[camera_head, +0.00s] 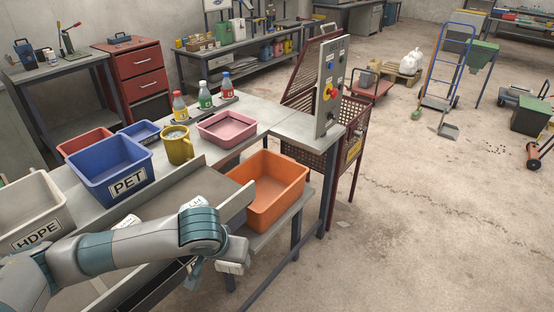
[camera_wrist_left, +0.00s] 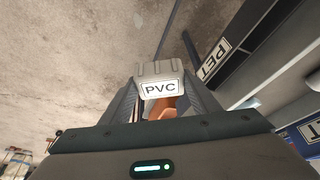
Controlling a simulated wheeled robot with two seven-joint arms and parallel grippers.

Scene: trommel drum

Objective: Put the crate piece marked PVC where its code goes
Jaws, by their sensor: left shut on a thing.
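My left gripper (camera_wrist_left: 160,92) is shut on a pale grey piece (camera_wrist_left: 158,70) with a white label reading PVC, seen between the fingers in the left wrist view. In the head view my left arm reaches over the front of the bench, and its wrist hides most of the gripper. A blue bin (camera_head: 112,172) marked PET and a cream bin (camera_head: 30,215) marked HDPE stand on the bench. An orange bin (camera_head: 268,190) sits lower at the bench's right end; no code shows on it. My right gripper is not in view.
A pink tray (camera_head: 227,128), a yellow mug (camera_head: 178,148) and several small bottles (camera_head: 204,97) stand behind the bins. A grey control panel (camera_head: 331,85) rises at the right end. White pieces (camera_head: 127,221) lie near my arm. Open floor is to the right.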

